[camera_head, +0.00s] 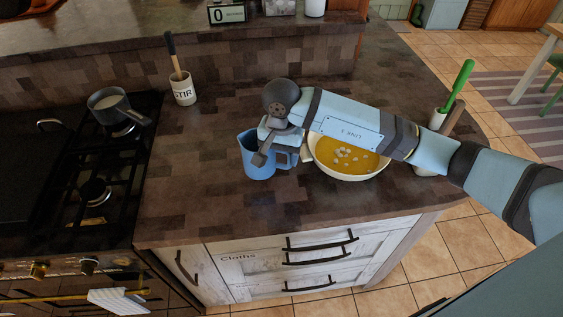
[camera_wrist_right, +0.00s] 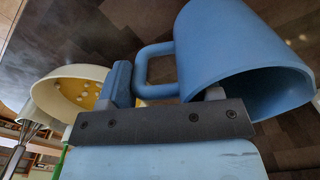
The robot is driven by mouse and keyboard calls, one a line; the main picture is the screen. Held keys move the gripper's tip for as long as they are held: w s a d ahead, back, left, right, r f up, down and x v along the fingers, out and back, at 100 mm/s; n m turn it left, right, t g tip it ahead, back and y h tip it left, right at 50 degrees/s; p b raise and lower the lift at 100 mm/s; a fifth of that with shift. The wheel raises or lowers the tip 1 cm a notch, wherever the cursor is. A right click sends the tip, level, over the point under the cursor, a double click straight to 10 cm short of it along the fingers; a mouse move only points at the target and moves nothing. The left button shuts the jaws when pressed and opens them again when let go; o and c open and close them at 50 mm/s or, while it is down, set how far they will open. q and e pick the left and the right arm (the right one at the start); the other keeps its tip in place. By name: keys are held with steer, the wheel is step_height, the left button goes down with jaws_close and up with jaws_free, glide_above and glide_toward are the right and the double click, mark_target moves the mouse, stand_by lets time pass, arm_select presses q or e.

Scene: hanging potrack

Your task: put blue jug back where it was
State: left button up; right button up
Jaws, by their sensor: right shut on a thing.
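The blue jug (camera_head: 257,161) is upright at the middle of the dark countertop, left of the white bowl; I cannot tell whether its base touches the counter. My right gripper (camera_head: 267,146) reaches over from the right and is shut on the jug near its rim and handle. In the right wrist view the jug (camera_wrist_right: 240,45) fills the upper right, its handle pointing left. One finger of the right gripper (camera_wrist_right: 167,88) is beside the handle, the other at the jug wall, partly hidden. My left gripper is not in view.
A white bowl (camera_head: 318,165) of yellow soup sits close right of the jug, under my forearm. A STIR pot (camera_head: 183,92) stands behind left. A saucepan (camera_head: 111,101) is on the hob (camera_head: 85,190). A green-handled brush (camera_head: 458,85) stands at right. Counter left of the jug is clear.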

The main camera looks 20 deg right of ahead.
mark_target(282, 165)
steer(key=shift+f, duration=1.95)
steer(key=shift+f, duration=0.1)
steer(key=shift+f, duration=0.15)
steer(key=o, duration=1.1)
steer(key=shift+r, duration=0.2)
steer(key=shift+r+p, duration=0.25)
steer(key=shift+p, duration=0.05)
step_height(282, 165, up, 12)
steer(key=shift+f+b, duration=0.15)
steer(key=shift+b, duration=1)
